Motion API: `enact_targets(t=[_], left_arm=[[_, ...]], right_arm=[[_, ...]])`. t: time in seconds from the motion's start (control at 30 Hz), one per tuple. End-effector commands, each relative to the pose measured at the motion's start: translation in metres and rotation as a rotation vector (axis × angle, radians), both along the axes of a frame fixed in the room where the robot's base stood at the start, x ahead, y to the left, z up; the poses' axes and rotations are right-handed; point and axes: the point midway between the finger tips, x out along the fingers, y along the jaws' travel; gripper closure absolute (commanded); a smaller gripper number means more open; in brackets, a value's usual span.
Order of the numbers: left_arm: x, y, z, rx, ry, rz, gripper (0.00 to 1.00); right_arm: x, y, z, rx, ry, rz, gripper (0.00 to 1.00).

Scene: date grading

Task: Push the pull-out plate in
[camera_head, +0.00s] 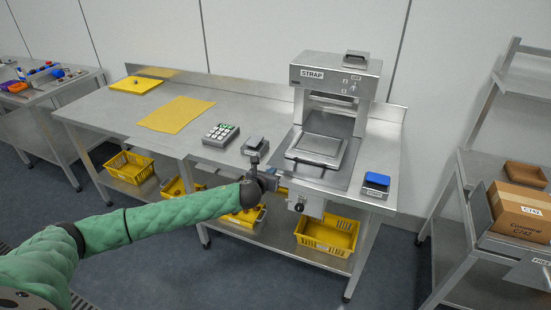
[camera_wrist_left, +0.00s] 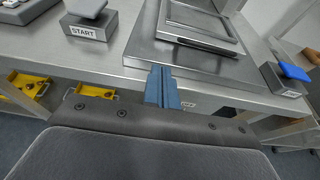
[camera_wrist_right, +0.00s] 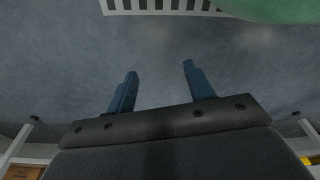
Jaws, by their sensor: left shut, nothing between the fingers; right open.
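The strap machine (camera_head: 336,78), a steel press with a STRAP label, stands on the right part of the bench. The pull-out plate (camera_head: 316,149), a pale square with a raised metal rim, sits out in front of its opening. In the left wrist view the plate (camera_wrist_left: 205,22) lies ahead, with a dark strip along its near edge. My left gripper (camera_wrist_left: 161,72) is shut and empty, low at the front edge of the machine's base. I cannot tell whether it touches. My right gripper (camera_wrist_right: 158,72) is open and empty over the floor, away from the bench.
A START button box (camera_head: 255,147) stands left of the plate and a blue-topped button box (camera_head: 376,183) right of it. A keypad (camera_head: 220,135) and yellow mat (camera_head: 177,114) lie further left. Yellow crates (camera_head: 327,237) sit on the lower shelf. A rack with a cardboard box (camera_head: 518,211) stands right.

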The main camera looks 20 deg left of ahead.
Motion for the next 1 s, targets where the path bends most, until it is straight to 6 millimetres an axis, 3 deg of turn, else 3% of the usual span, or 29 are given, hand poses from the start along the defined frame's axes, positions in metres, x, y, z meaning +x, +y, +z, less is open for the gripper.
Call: enact_targets(t=[0.1, 0.2, 0.4, 0.8, 1.0], left_arm=[[0.008, 0.0, 0.0, -0.001, 0.001, 0.001, 1.0], [0.019, 0.0, -0.003, -0.002, 0.001, 0.002, 1.0], [0.049, -0.002, -0.012, -0.002, 0.001, 0.002, 1.0], [0.108, -0.004, -0.025, -0.001, -0.001, 0.001, 1.0], [0.127, -0.004, -0.028, -0.001, 0.0, 0.001, 1.0]], right_arm=[[-0.003, 0.008, 0.002, 0.009, -0.008, 0.001, 0.47], [-0.019, 0.014, -0.015, 0.016, 0.003, 0.001, 0.47], [-0.032, 0.0, -0.03, 0.005, -0.011, 0.007, 0.47], [-0.088, -0.013, -0.042, -0.002, 0.029, 0.007, 0.47], [-0.11, -0.018, -0.046, -0.006, 0.045, 0.007, 0.47]])
